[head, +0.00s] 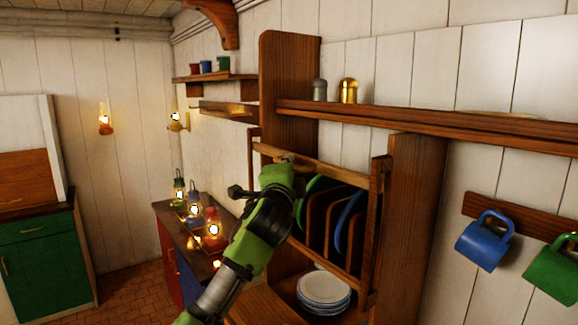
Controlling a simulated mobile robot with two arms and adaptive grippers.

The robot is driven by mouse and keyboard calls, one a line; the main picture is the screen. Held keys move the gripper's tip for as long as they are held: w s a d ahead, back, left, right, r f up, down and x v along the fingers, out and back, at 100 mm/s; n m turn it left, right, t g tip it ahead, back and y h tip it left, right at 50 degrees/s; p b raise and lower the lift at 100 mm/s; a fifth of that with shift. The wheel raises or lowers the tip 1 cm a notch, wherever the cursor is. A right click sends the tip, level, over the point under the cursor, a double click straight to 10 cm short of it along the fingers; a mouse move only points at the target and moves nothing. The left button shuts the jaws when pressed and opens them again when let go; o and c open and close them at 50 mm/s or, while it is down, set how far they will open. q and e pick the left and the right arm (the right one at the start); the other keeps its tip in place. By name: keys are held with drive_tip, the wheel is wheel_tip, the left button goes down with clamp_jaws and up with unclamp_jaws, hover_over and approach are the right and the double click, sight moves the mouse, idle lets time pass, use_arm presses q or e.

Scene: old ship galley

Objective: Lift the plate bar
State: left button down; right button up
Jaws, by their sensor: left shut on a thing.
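The plate bar (335,172) is a light wooden rail across the upper front of the wooden plate rack (368,235). It slopes down to the right in the view. My left gripper (287,160) is shut on the plate bar, left of its middle. The green left wrist hides part of the rack's left side. In the rack, a green plate (312,187) and a blue plate (347,215) stand on edge between wooden dividers. My right gripper is not in view.
A stack of white plates (323,288) stands below the rack. A shelf (430,118) with a gold shaker (348,90) and a grey shaker (319,90) runs above. A blue mug (484,240) and a green mug (553,270) hang at right. Lit lanterns (196,210) stand on the left counter.

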use_arm(q)
drive_tip(key=shift+s+r, duration=0.1)
drive_tip(key=shift+r, duration=0.45)
drive_tip(key=c, duration=2.1)
unclamp_jaws()
drive_tip(key=shift+c, duration=0.2)
drive_tip(key=shift+f, duration=0.15)
drive_tip(key=shift+f, duration=0.1)
drive_tip(key=shift+s+f, duration=0.15)
drive_tip(key=shift+s, duration=0.3)
drive_tip(key=s+a+f, duration=0.1)
drive_tip(key=s, duration=0.9)
drive_tip(key=shift+s+a+f, duration=0.15)
drive_tip(key=shift+s+a, duration=0.25)
